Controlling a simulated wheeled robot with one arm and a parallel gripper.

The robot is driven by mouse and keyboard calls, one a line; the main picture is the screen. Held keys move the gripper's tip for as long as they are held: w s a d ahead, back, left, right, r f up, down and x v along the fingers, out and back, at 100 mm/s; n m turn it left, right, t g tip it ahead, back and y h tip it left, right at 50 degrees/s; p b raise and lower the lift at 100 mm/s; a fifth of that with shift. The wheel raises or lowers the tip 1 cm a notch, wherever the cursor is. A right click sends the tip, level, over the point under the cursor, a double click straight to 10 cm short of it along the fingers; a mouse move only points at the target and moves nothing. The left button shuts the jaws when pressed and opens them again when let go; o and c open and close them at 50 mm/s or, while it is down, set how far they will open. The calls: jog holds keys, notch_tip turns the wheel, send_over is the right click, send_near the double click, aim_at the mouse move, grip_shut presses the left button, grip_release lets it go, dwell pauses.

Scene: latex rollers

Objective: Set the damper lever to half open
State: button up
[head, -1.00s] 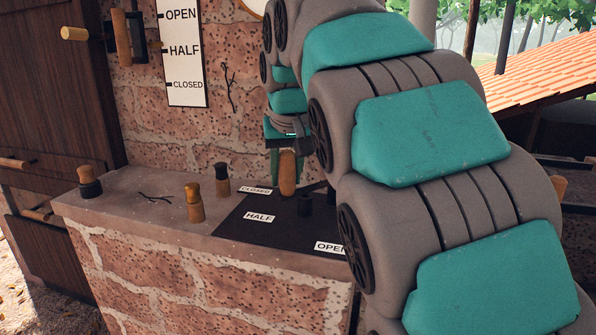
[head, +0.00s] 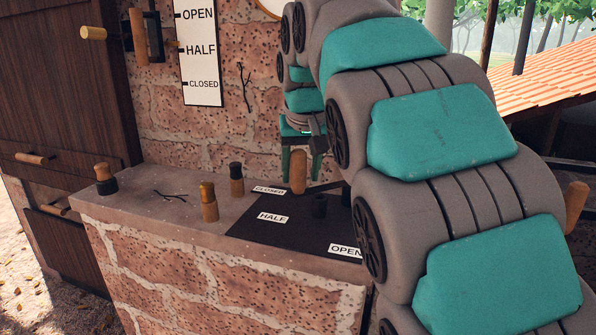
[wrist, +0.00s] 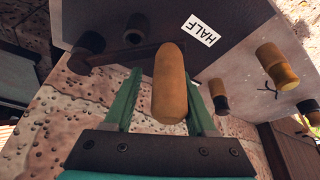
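A lever with a rounded wooden handle (head: 298,172) stands over a black plate (head: 250,230) on the stone counter. The plate carries CLOSED (head: 268,190), HALF (head: 272,217) and OPEN (head: 345,251) labels. The handle is beside the CLOSED label. My gripper (head: 302,165) is at the handle, pointing down from behind it. The fingers are open. The lever's dark bar (wrist: 115,55) runs left from the handle; its pivot is partly hidden by my arm in the head view.
Several wood-and-black knobs (head: 209,202) stand left of the plate, with a twig (head: 170,195). A wall lever (head: 138,36) is beside an OPEN, HALF, CLOSED board (head: 200,60). My arm blocks the right side.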

aim_at(302, 150)
jog(key=shift+o, duration=1)
jog(key=shift+a, duration=0.1)
jog(key=shift+v, duration=3.9)
